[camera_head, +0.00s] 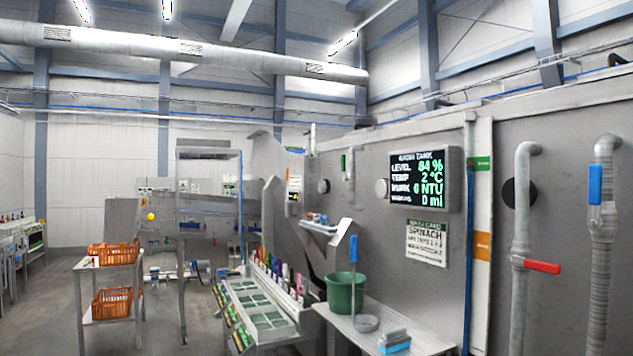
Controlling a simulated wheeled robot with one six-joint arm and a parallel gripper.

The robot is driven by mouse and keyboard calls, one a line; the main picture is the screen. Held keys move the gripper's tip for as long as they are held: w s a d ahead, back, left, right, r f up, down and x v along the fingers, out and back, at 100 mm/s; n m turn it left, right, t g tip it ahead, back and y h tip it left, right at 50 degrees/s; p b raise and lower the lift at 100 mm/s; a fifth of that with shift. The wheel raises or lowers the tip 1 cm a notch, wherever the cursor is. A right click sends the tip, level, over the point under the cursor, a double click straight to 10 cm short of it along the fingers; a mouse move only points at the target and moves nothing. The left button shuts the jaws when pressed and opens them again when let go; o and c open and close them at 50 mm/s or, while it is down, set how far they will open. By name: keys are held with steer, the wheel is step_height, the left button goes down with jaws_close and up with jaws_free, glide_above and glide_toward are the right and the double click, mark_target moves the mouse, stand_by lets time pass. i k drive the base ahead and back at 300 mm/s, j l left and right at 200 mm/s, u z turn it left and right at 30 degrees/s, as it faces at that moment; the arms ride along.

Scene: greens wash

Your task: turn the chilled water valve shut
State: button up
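Two valve pipes run down the steel wall at the right. The far right pipe (601,262) has a blue lever (595,184) that stands upright, in line with the pipe. The pipe to its left (520,245) has a red lever (541,267) that points sideways to the right, across the pipe. I see no readable label on either valve, so I cannot tell for sure which is the chilled water one. My gripper is not in view.
A wall display (425,180) reads level 84 %, 2 °C and 0 NTU. A spinach card (427,243) hangs below it. A bench (400,326) holds a green bucket (345,293), a ladle and a blue-white item. Orange crates (113,253) stand on a rack at left.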

mark_target(595, 181)
steer(key=z, duration=1.35)
